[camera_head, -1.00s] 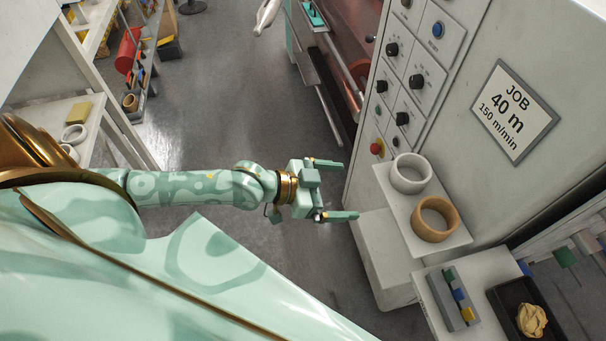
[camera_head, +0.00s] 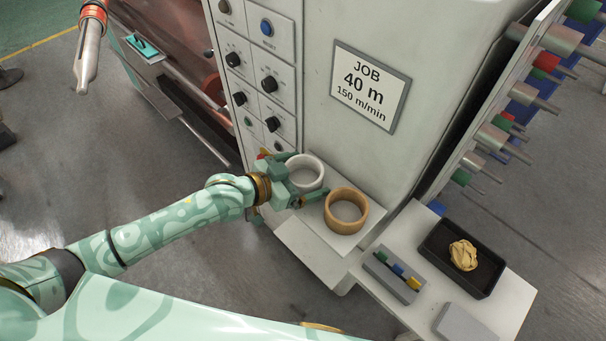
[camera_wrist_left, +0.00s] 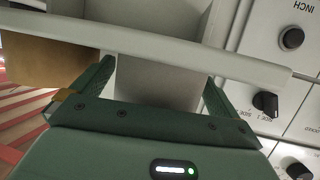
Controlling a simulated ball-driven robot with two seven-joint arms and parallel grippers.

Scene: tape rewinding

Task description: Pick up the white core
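The white core (camera_head: 304,160), a thick pale ring, sits on a small white shelf (camera_head: 345,243) on the machine's side. My left gripper (camera_head: 308,187) is at it in the head view, one finger on the core's far side and one on its near side. The left wrist view, which is upside down, shows the gripper (camera_wrist_left: 155,88) open with the white core (camera_wrist_left: 155,75) between its fingers. I cannot tell whether the fingers touch it. The tan core (camera_head: 357,197) stands beside the white core. My right gripper is out of view.
The machine panel (camera_head: 257,75) with knobs and buttons rises behind the shelf. A side table holds a tray of coloured blocks (camera_head: 378,264) and a black tray (camera_head: 437,250) with crumpled tape (camera_head: 463,255). A rack of spindles (camera_head: 492,137) stands right.

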